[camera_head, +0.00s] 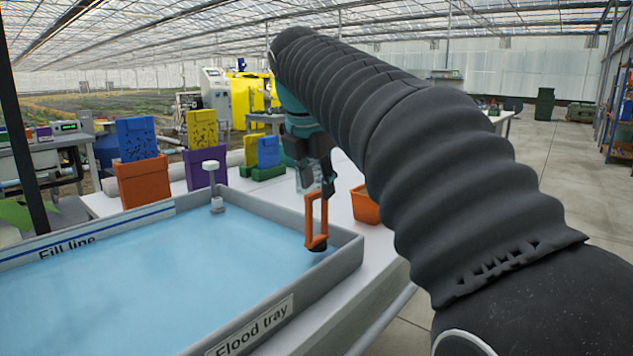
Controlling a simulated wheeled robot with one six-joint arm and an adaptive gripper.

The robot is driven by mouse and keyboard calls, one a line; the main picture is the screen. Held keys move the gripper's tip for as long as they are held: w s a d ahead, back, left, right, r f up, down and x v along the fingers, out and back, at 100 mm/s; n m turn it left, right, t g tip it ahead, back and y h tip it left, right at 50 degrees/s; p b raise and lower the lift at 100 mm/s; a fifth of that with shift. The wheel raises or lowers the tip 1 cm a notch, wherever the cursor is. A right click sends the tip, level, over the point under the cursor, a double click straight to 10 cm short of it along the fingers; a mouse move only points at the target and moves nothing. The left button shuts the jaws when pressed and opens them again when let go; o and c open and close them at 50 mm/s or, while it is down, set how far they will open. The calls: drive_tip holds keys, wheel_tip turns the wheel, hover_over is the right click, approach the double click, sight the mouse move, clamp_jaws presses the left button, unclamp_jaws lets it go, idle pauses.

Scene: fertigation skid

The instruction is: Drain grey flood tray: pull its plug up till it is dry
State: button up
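The grey flood tray (352,250) stands on a pale bench, with its label on the near wall and a "Fill line" strip on the far left wall. Blue water (190,275) covers its floor. The orange plug (317,241), with a tall loop handle, stands upright at the tray's right corner, its lower end at the water. My gripper (318,190) points down directly over the handle, its fingertips at the top of the loop. I cannot tell whether the fingers are closed on it.
An orange bin (365,205) sits right of the tray. Orange (143,182) and purple (204,168) holders with upright packs stand behind it. The concrete aisle at right is open.

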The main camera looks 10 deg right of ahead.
drive_tip(key=v, duration=1.2)
idle(0.3)
